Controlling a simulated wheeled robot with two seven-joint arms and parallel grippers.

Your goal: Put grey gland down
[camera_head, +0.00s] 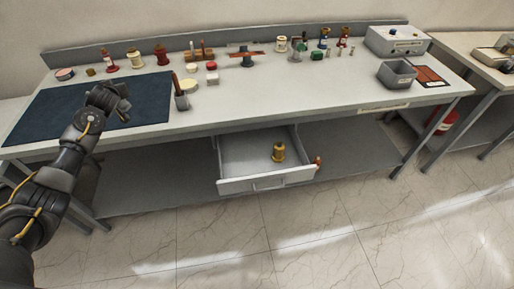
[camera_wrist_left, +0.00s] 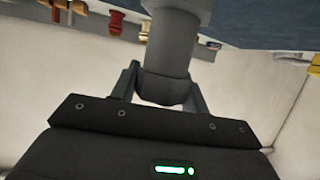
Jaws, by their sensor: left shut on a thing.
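The grey gland (camera_wrist_left: 172,45) is a grey stepped cylinder, seen large in the left wrist view. My left gripper (camera_wrist_left: 163,92) is shut on it, with one finger on each side of its end. In the head view my left gripper (camera_head: 122,108) is over the dark blue mat (camera_head: 45,118) on the left of the workbench. The gland cannot be made out clearly there. The mat also shows in the wrist view (camera_wrist_left: 265,22). I cannot tell whether the gland touches the mat. My right gripper is not in view.
Several bushings and small parts stand along the bench's back, including a dark red one (camera_head: 161,55). A holder with tools (camera_head: 181,96) stands by the mat's right edge. An open drawer (camera_head: 240,150) holds a yellow part (camera_head: 278,152). A grey bin (camera_head: 397,75) is at right.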

